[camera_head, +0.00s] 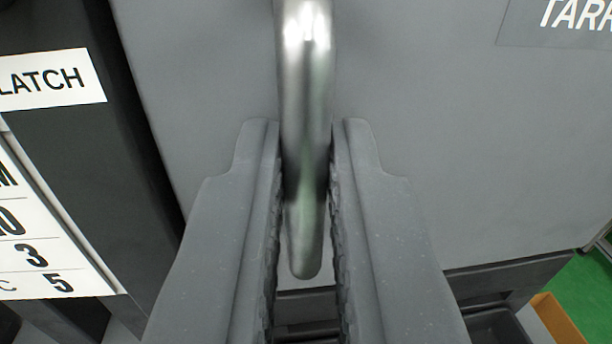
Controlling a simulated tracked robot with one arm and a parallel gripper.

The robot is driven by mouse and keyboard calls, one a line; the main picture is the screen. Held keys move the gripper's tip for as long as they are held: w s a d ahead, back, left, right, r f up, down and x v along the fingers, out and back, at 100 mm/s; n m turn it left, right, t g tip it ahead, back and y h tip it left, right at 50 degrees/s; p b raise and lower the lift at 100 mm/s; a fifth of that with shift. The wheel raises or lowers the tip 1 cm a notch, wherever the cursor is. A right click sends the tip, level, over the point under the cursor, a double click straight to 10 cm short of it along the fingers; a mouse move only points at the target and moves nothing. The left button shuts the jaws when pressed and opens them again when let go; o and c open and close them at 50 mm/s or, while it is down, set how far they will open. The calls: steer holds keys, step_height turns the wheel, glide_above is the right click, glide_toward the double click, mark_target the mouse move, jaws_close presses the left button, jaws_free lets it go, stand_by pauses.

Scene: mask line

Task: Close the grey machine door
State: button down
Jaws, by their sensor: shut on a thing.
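The grey machine door (460,140) fills most of the view behind my gripper. A shiny metal bar handle (304,60) runs down from the top edge of the picture, in front of the door. My gripper (306,150) is shut on this handle, with one finger on each side of it. The lower end of the handle shows between the fingers. A dark gap runs along the door's left edge, beside a dark post (85,150). I cannot tell from this view how far the door stands from its frame.
A white label reading "LATCH" (50,80) is on the dark post at left, above a white sign with numbers (40,240). A grey plate with white letters (560,22) is at upper right. Green floor (585,300) and an orange thing (556,320) show at lower right.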

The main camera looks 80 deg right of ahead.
steer(key=shift+w, duration=0.1)
steer(key=c, duration=1.5)
jaws_free()
steer(key=shift+w+d, duration=0.15)
steer(key=s+a+b, duration=0.2)
steer(key=a, duration=1.1)
steer(key=shift+a, duration=0.35)
